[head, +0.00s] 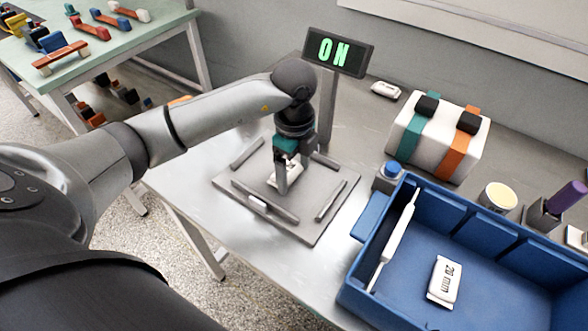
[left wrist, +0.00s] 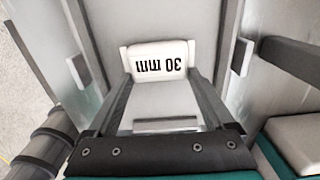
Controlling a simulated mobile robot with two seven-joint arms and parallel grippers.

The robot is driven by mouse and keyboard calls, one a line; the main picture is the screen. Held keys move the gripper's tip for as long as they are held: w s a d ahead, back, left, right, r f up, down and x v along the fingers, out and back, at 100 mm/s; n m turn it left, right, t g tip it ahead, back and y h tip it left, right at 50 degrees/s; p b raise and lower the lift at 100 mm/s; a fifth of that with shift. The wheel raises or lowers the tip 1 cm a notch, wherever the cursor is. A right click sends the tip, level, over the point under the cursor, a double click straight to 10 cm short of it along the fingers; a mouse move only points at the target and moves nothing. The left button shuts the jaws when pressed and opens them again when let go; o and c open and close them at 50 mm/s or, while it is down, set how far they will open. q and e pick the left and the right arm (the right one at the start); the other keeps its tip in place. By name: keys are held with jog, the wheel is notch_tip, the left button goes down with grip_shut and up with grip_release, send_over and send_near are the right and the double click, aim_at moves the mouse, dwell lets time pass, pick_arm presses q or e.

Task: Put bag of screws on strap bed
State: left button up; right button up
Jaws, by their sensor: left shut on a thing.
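My left gripper (head: 281,180) points down over a grey plate (head: 312,228) with several raised bars. It is shut on a white bag (left wrist: 158,60) marked "30 mm", which lies between the fingers in the left wrist view. The bag also shows partly behind the fingers in the head view (head: 292,171). I cannot tell whether it touches the plate. A white block (head: 455,136) with a teal and an orange strap stands at the back right. Nothing in view is labelled as the strap bed. My right gripper is not in view.
A lit "ON" sign (head: 338,52) stands on a post behind the plate. A blue tray (head: 370,217) at right holds a white bag (head: 444,281) marked "20 mm" and a long white piece (head: 398,240). A green table (head: 140,40) with several parts stands at back left.

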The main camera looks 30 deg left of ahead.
aim_at(295, 174)
pick_arm(q)
jog(key=o, duration=1.2)
jog(key=shift+f, duration=0.1)
jog(key=shift+c, duration=0.2)
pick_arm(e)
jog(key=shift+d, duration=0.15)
pick_arm(q)
notch_tip(295, 174, up, 7)
jog(key=shift+w+f+p, duration=0.1)
jog(key=shift+p, duration=0.9)
notch_tip(295, 174, up, 6)
jog(key=shift+f+p, duration=0.2)
jog(key=shift+p, duration=0.35)
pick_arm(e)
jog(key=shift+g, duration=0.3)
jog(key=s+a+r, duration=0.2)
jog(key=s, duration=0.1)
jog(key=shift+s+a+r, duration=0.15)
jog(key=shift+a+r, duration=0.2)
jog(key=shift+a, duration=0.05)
